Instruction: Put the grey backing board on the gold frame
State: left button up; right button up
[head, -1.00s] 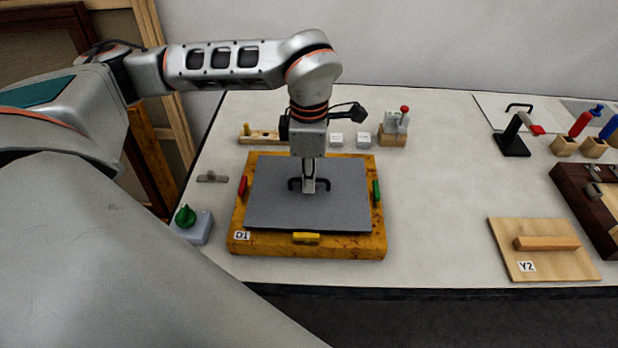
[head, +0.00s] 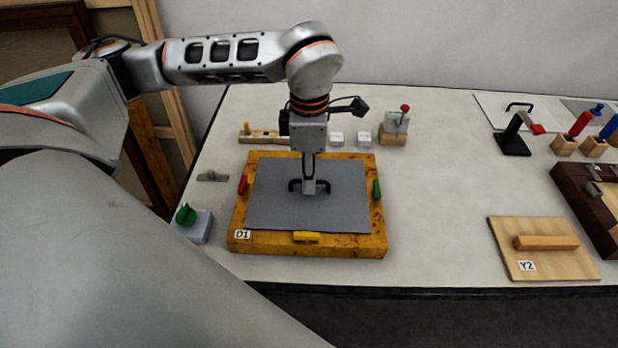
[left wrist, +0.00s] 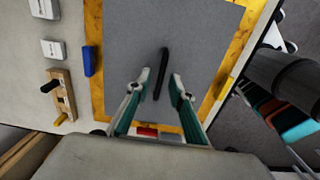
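The grey backing board (head: 335,205) lies on the gold frame (head: 340,247), with a gold margin showing around it in the head view. It also shows in the left wrist view (left wrist: 205,45). The board's black handle (left wrist: 161,70) stands between the fingers of my left gripper (left wrist: 159,80). The fingers are apart, with gaps on both sides of the handle. In the head view my left gripper (head: 309,188) points down at the handle. My right gripper is not in view.
Red (head: 243,184), green (head: 376,190) and yellow (head: 306,237) tabs sit around the frame; a blue tab (left wrist: 92,60) shows in the wrist view. A grey box with a green knob (head: 190,222) stands front left. A wooden panel marked Y2 (head: 545,249) lies right, with clear table between.

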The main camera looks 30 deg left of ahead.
pick_arm(q)
notch_tip(320, 180, up, 11)
dwell(0.3)
dwell(0.5)
